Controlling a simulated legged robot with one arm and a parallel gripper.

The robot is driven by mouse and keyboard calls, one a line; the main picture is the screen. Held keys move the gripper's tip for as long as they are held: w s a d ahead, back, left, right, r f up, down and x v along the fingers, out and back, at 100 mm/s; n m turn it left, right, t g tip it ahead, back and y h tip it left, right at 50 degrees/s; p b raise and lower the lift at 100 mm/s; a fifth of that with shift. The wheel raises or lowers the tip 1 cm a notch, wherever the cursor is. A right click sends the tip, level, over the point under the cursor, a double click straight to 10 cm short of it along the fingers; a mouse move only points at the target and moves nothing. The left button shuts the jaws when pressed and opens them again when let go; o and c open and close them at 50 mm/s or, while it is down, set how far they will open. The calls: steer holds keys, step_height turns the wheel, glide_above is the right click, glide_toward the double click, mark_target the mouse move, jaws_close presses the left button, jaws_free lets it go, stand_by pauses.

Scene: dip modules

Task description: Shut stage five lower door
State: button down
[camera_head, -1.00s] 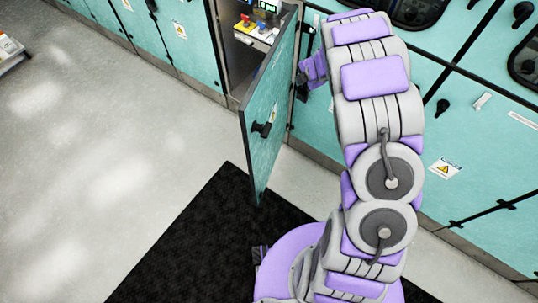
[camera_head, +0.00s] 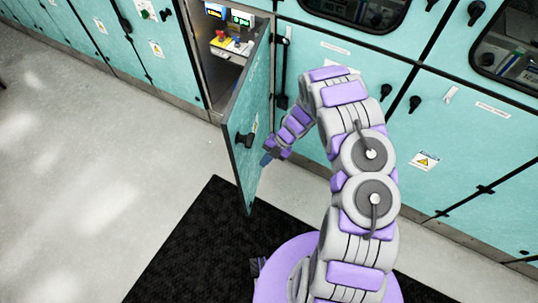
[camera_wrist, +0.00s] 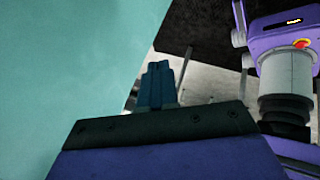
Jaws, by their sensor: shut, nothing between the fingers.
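The stage five lower door (camera_head: 246,130) is a teal panel standing open in the head view, swung out from the cabinet row with its hinge side on the right. A black handle (camera_head: 243,140) sits on its outer face. In the wrist view the shut, empty fingers (camera_wrist: 157,84) show in front of a teal surface (camera_wrist: 70,70) that fills the left.
The open compartment (camera_head: 226,62) holds a red and yellow control and lit displays. Closed teal cabinets (camera_head: 450,150) line the right, others the left. A black mat (camera_head: 190,250) lies under the door and my base. The grey floor at left is clear.

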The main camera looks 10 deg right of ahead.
mark_target(242, 173)
steer(key=shift+w+a+f+b, duration=0.2)
steer(key=shift+a+f, duration=0.45)
steer(key=shift+a, duration=0.45)
steer(key=shift+w+a+f+b, duration=0.1)
steer(key=shift+a+f+b, duration=0.1)
steer(key=shift+a+f, duration=0.65)
steer(key=shift+w+a+f+b, duration=0.15)
steer(key=shift+a+f, duration=0.25)
steer(key=shift+a, duration=0.95)
